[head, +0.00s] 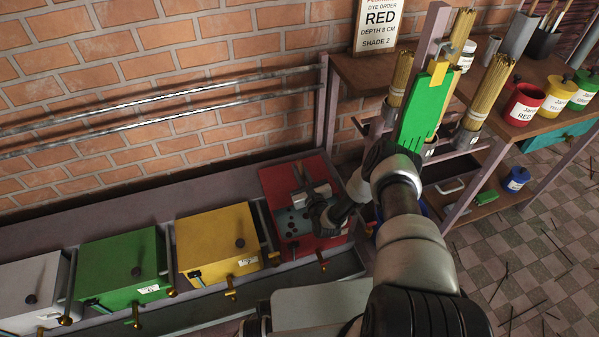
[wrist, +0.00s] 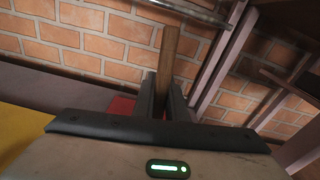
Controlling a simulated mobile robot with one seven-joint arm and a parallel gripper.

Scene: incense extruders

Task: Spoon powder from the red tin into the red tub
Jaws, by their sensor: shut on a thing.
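The red tub (head: 274,182) is at the right end of the row of coloured boxes, below the brick wall. Part of a dark, spotted grey area shows on it; my arm hides the rest. My gripper (wrist: 161,98) is shut on a brown wooden stick, likely the spoon's handle (wrist: 167,55). In the head view my gripper (head: 306,190) is over the red tub. The spoon's bowl and any powder on it cannot be made out. The red tin (head: 522,106), with a white label, stands on the shelf at the right.
Yellow (head: 257,240), green (head: 115,268) and white (head: 30,285) boxes stand left of the red tub. Incense bundles (head: 484,92) and a shelf post (head: 428,45) stand near my arm.

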